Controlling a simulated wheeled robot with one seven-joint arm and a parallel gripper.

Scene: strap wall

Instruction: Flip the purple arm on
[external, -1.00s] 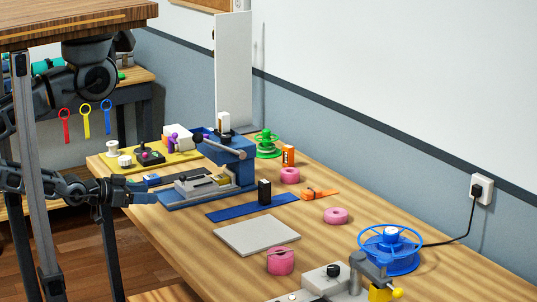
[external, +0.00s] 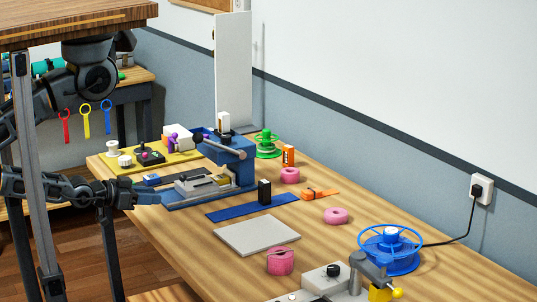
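A small purple arm (external: 172,138) stands at the front of a white box (external: 185,136) on the yellow board at the far left of the table. It is small here, and the exact way it leans is hard to tell. My gripper (external: 156,195) is at the table's left edge, in front of the yellow board and left of the blue vise-like fixture. It is apart from the purple arm. Its fingers are seen from the side, so I cannot tell whether they are open or shut.
A grey plate (external: 256,235), pink rolls and a blue reel (external: 390,262) lie farther right.

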